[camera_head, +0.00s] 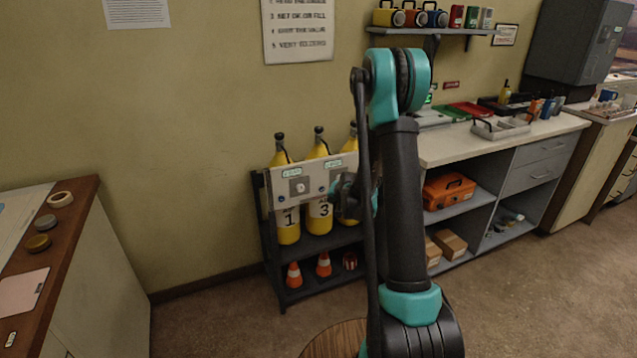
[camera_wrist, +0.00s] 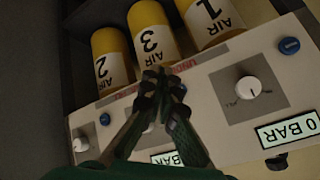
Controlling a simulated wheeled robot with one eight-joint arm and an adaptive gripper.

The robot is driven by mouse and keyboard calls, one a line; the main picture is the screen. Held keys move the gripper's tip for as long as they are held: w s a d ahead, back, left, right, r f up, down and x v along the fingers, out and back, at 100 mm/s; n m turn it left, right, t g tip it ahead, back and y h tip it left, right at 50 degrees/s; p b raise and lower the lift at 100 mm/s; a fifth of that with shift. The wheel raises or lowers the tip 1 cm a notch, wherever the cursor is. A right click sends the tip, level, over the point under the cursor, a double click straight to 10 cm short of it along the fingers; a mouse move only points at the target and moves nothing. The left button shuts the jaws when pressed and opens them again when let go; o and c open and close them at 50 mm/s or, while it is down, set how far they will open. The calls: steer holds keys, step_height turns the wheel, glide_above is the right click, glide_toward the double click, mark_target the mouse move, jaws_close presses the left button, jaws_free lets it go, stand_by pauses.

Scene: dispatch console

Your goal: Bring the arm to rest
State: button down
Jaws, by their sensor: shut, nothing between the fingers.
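My arm (camera_head: 405,200) stands raised in the middle of the head view. My gripper (camera_head: 345,188) is partly hidden behind an arm link, in front of a pale control panel (camera_head: 313,180) on the cylinder rack. In the wrist view my gripper (camera_wrist: 162,72) is shut and empty, its fingertips over the panel (camera_wrist: 222,67) near red lettering. I cannot tell whether they touch it. The panel shows a white knob (camera_wrist: 248,88), a blue knob (camera_wrist: 289,46) and a display (camera_wrist: 288,130) reading 0 BAR. Part of the panel is hidden behind the fingers.
A worktop (camera_head: 450,147) with shelves is at right, a wooden-topped cabinet (camera_head: 75,225) at left. A wall shelf (camera_head: 450,31) hangs above. Floor is clear between cabinet and rack.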

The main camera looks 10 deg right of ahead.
steer(key=s+d+r+n+g, duration=0.1)
steer(key=s+r, duration=0.1)
steer(key=s, duration=1.1)
steer(key=s+d+r+n+g+h, duration=0.1)
steer(key=s+r+n+g, duration=0.1)
steer(key=s, duration=1.1)
steer(key=s+d+r+n+g, duration=0.1)
steer(key=s+r+n, duration=0.1)
steer(key=s, duration=1.1)
steer(key=shift+s+d+r+h, duration=0.3)
steer(key=shift+r+h, duration=0.1)
steer(key=shift+r, duration=0.15)
